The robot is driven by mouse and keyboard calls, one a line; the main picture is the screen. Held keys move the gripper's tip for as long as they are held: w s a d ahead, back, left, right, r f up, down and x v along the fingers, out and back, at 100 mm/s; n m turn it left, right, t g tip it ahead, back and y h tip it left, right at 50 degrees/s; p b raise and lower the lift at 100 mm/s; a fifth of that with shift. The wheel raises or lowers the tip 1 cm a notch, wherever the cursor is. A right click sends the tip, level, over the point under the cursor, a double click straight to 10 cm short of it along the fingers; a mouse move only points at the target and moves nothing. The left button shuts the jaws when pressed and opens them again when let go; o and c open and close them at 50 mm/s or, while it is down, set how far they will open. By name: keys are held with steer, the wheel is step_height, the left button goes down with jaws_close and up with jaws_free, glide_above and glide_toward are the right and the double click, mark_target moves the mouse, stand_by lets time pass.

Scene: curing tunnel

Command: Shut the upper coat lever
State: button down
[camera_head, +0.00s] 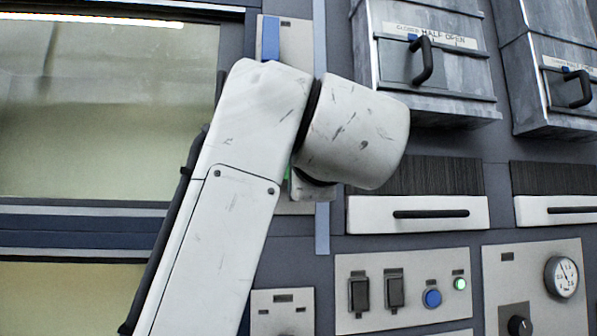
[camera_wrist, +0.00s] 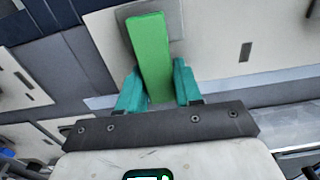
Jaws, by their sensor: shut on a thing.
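In the wrist view a green lever (camera_wrist: 150,48) stands out from a light plate on the wall. My gripper (camera_wrist: 156,72) has its teal fingers on both sides of the lever and is shut on it. No label on it is readable, so I cannot tell whether it is the upper coat lever. In the head view a blue lever (camera_head: 270,38) shows on a pale panel (camera_head: 297,45) just above my arm. My arm hides most of the area below it, including the green lever and my gripper.
A large window (camera_head: 90,110) fills the left. At the upper right are grey hatches (camera_head: 430,85) with black handles. Below them are drawers (camera_head: 420,214) and a switch panel (camera_head: 405,290) with a lit green lamp. A gauge (camera_head: 562,277) is at the right.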

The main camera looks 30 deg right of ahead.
steer(key=shift+d+f, duration=0.1)
steer(key=c, duration=0.8)
jaws_free()
steer(key=shift+c, duration=0.2)
steer(key=shift+s, duration=0.1)
steer(key=b+v, duration=0.3)
steer(key=v, duration=0.7)
steer(key=shift+s, duration=0.35)
steer(key=shift+a, duration=0.2)
